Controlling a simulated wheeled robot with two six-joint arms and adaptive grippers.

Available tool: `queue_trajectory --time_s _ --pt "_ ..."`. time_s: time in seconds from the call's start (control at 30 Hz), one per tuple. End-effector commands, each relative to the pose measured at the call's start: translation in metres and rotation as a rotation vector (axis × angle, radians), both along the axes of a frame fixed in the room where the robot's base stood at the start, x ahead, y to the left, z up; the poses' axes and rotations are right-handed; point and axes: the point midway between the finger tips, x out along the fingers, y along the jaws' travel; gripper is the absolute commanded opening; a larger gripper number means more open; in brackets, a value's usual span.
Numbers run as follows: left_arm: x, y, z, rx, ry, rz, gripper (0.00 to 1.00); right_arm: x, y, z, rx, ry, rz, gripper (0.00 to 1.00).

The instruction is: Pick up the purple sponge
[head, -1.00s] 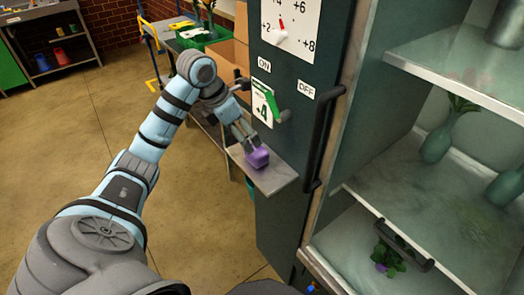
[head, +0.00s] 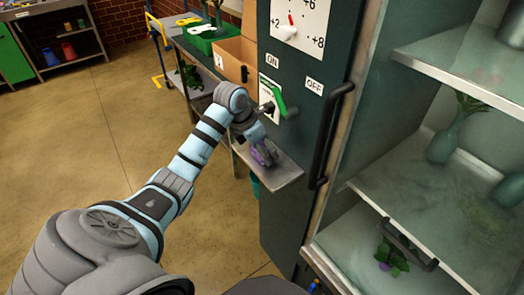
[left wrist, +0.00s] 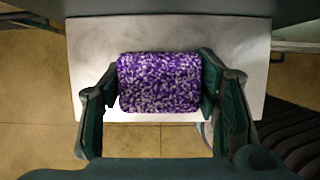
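The purple sponge (left wrist: 160,84) lies on a small grey shelf (head: 284,178) that juts from a dark cabinet. In the left wrist view it has a speckled purple and white top and sits near the shelf's front edge. My left gripper (head: 264,157) is down at the sponge in the head view. In the left wrist view its fingers (left wrist: 160,88) are open, one on each side of the sponge and very close to its sides. Whether the pads touch it I cannot tell. The sponge rests on the shelf. My right gripper is not in view.
The dark cabinet beside the shelf has a green lever (head: 283,104) and a black vertical handle (head: 330,135). A glass-fronted case with vases (head: 447,140) stands to the right. A cardboard box (head: 237,58) and green crate (head: 205,40) stand behind.

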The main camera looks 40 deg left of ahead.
Motion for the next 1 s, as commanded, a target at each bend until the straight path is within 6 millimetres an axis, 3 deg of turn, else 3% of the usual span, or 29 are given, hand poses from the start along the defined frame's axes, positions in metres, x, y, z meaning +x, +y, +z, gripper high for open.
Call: queue_trajectory --time_s 0.1,0.37,0.6,0.77,0.97,1.0 --pt "0.000 0.000 0.000 0.000 0.000 0.000 0.33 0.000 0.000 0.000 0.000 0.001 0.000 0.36" --pt "0.000 0.000 0.001 0.000 0.000 0.000 0.33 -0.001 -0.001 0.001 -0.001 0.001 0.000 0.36" --pt "0.000 0.000 0.021 0.000 -0.001 0.000 0.33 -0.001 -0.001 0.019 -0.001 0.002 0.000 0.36" --pt "-0.032 0.012 0.017 0.008 0.004 0.000 0.33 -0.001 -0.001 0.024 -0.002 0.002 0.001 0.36" --pt "-0.099 0.032 0.016 0.015 0.011 -0.004 0.33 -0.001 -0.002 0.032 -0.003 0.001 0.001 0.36" --pt "-0.110 0.034 0.020 0.010 0.015 -0.003 0.33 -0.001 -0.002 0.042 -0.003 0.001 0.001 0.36"
